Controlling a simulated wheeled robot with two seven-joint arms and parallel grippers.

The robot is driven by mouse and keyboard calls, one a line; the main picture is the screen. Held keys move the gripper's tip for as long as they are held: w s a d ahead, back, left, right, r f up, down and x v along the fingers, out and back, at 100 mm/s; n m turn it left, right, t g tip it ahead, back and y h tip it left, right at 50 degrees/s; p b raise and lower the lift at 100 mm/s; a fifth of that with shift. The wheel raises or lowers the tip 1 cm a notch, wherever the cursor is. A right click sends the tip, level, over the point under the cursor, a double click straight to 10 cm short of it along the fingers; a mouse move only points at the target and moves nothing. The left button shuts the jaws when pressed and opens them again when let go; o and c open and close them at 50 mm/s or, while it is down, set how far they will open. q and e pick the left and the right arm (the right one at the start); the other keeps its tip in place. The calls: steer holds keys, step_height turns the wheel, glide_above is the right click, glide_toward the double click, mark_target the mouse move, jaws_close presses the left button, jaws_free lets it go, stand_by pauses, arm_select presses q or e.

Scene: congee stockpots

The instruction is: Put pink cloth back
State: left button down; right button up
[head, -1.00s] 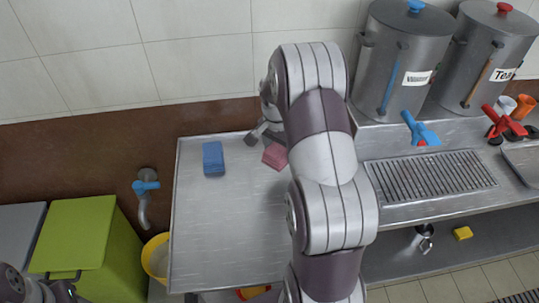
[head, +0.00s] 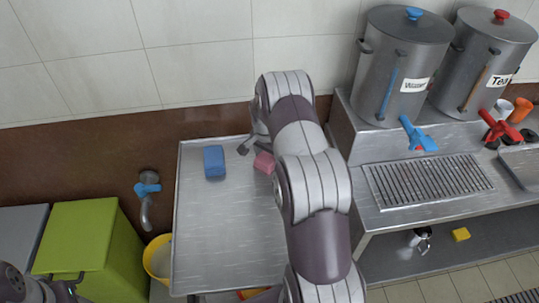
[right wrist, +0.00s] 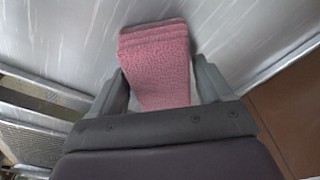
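The pink cloth (head: 264,162) is a small folded block above or on the left part of the steel counter; I cannot tell whether it touches the metal. In the right wrist view the pink cloth (right wrist: 158,65) sits between my right gripper's fingers (right wrist: 160,80), which flank it closely and appear shut on it. In the head view my right gripper (head: 254,146) is partly hidden by my arm. A folded blue cloth (head: 214,162) lies to its left on the counter. My left gripper (head: 62,291) shows only in part at the bottom left corner.
The steel counter (head: 215,235) is clear in front of the cloths. Two large stockpots (head: 402,60) stand at the right, above a drain grate (head: 430,183). A blue tap (head: 147,188), a yellow bucket (head: 155,258) and a green bin (head: 85,235) are at the left.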

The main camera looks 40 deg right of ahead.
mark_target(266, 158)
steer(key=shift+o, duration=1.2)
steer(key=shift+r, duration=0.2)
steer(key=shift+w+r, duration=0.1)
steer(key=shift+r, duration=0.3)
step_height(266, 158, up, 11)
steer(key=a+b, duration=0.2)
steer(key=s+a+n+t+y, duration=0.1)
steer(key=s+a+n, duration=1.4)
steer(key=s+a, duration=0.4)
steer(key=shift+s+a+r, duration=0.15)
steer(key=shift+a+r, duration=0.1)
steer(key=shift+a, duration=0.65)
